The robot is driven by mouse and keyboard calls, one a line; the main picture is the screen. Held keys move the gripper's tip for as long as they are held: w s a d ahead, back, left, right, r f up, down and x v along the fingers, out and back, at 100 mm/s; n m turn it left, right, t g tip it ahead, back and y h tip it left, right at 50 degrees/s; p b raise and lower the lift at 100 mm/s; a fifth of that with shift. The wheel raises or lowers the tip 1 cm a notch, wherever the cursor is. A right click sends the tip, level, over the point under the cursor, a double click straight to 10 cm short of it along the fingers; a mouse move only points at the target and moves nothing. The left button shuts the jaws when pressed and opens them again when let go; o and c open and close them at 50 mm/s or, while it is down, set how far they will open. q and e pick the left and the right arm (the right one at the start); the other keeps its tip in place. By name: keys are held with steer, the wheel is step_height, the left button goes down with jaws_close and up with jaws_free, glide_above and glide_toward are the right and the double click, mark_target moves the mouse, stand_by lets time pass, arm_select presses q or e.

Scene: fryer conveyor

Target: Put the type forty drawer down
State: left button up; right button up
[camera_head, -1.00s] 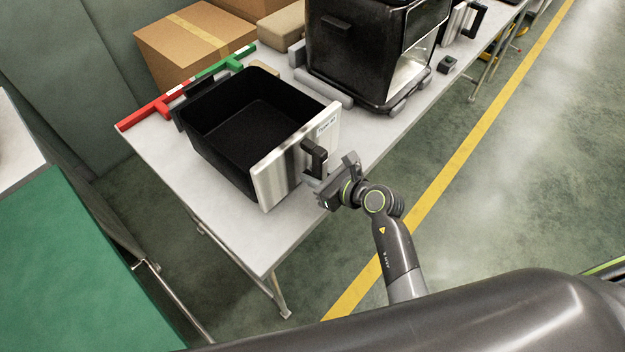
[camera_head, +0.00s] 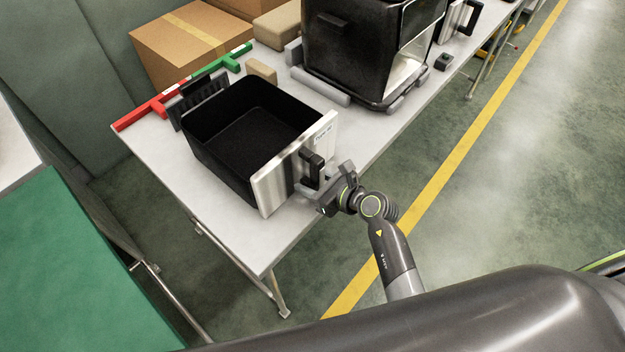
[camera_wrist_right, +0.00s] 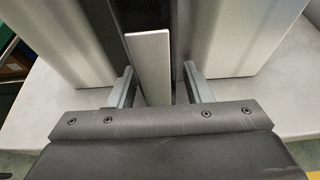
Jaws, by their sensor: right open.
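The type forty drawer (camera_head: 282,173) is an open black basket with a silver front and a small label at its top right. In the head view it sits upright on the grey table, near the table's front edge. Its black handle (camera_head: 312,167) sticks out from the front. My right gripper (camera_head: 322,190) is at the handle. In the right wrist view its two fingers (camera_wrist_right: 160,88) stand apart on either side of the handle (camera_wrist_right: 148,65), with gaps visible. My left gripper is not in view.
A black panel (camera_head: 192,98) stands just behind the drawer, by the red and green bars (camera_head: 155,103). A black fryer housing (camera_head: 355,60) stands to the right behind grey stops (camera_head: 320,87). Cardboard boxes (camera_head: 190,42) are at the back. The table's near-left surface (camera_head: 170,160) is bare.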

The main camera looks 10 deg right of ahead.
steer(key=shift+r, duration=0.2)
steer(key=v, duration=1.2)
steer(key=shift+b, duration=0.4)
